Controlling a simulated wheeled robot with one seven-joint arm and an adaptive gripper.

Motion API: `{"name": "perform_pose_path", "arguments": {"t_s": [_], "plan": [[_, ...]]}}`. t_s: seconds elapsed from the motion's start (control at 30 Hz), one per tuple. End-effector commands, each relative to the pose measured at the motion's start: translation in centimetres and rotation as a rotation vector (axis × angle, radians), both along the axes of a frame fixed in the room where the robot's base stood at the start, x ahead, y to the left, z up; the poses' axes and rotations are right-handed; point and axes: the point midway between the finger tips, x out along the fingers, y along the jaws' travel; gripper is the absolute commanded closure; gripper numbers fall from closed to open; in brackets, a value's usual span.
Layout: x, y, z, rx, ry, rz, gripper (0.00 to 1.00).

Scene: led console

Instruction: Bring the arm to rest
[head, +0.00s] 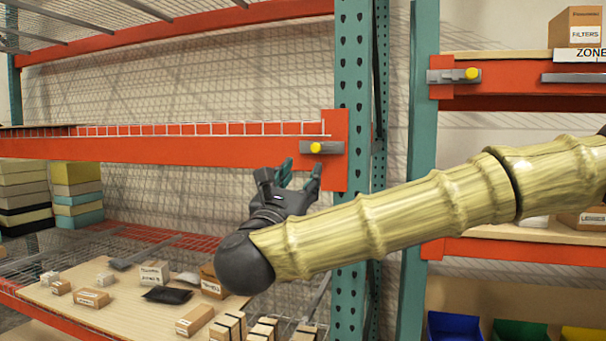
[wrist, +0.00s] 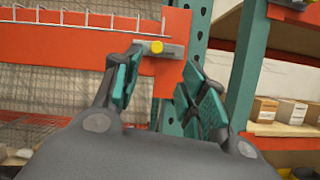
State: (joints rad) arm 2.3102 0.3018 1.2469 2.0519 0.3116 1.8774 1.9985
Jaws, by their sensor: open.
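My gripper (head: 298,176) is at the end of my outstretched arm, in the middle of the head view. Its two teal-padded fingers stand apart with nothing between them. In the wrist view my gripper (wrist: 160,88) is also open and empty. It is in front of the orange shelf beam (head: 200,149), close to a grey bracket with a yellow knob (head: 316,148) at the beam's right end. In the wrist view the yellow knob (wrist: 156,47) shows above and between the fingertips. I cannot tell whether any finger touches the bracket or beam.
A teal upright post (head: 352,80) stands just right of my gripper. Below is a wooden shelf (head: 60,303) with several small boxes and a black pouch (head: 167,295). Stacked bins (head: 77,190) stand at the left. Blue (head: 453,326) and green bins (head: 518,330) are at the lower right.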

Motion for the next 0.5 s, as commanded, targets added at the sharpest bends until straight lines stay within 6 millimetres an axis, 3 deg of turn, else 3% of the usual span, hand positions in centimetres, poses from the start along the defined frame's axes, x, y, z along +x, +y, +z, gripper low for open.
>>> {"name": "perform_pose_path", "arguments": {"t_s": [0.3,0.37,0.5], "plan": [[0.3,0.1,-0.8,-0.022,0.011,0.000,0.58],[0.7,0.4,-2.1,-0.062,0.031,0.002,0.58],[2.3,1.3,-7.9,-0.245,0.117,0.012,0.58]]}}
